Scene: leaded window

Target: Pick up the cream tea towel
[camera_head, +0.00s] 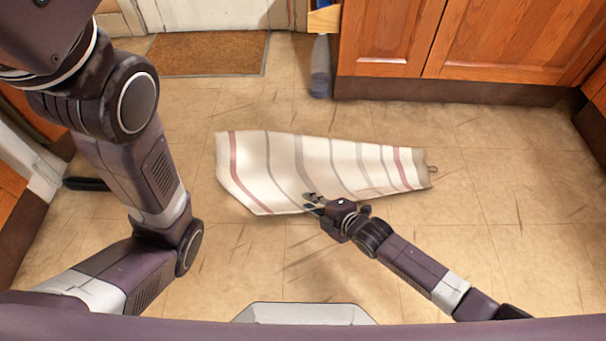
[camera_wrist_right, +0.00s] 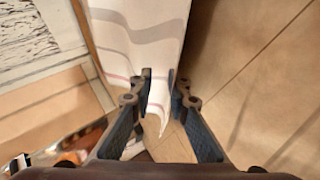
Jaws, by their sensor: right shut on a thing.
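The cream tea towel (camera_head: 290,170) has grey and dull red stripes and lies spread out in the middle of the head view, over the tiled floor. A small loop shows at its right end. My right gripper (camera_head: 316,202) is at the towel's near edge, shut on the cloth. In the right wrist view, the towel (camera_wrist_right: 150,38) runs between the two fingers (camera_wrist_right: 160,88), and a narrow tip of cloth shows below them. I cannot tell how much of the towel is off the floor. My left arm shows at the left, but its gripper is out of view.
Wooden cupboards (camera_head: 480,45) stand along the back right. A brown doormat (camera_head: 208,53) lies at the back left. A grey bottle-like object (camera_head: 320,68) is by the cupboard corner. A dark object (camera_head: 86,184) lies at the left. The floor right of the towel is clear.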

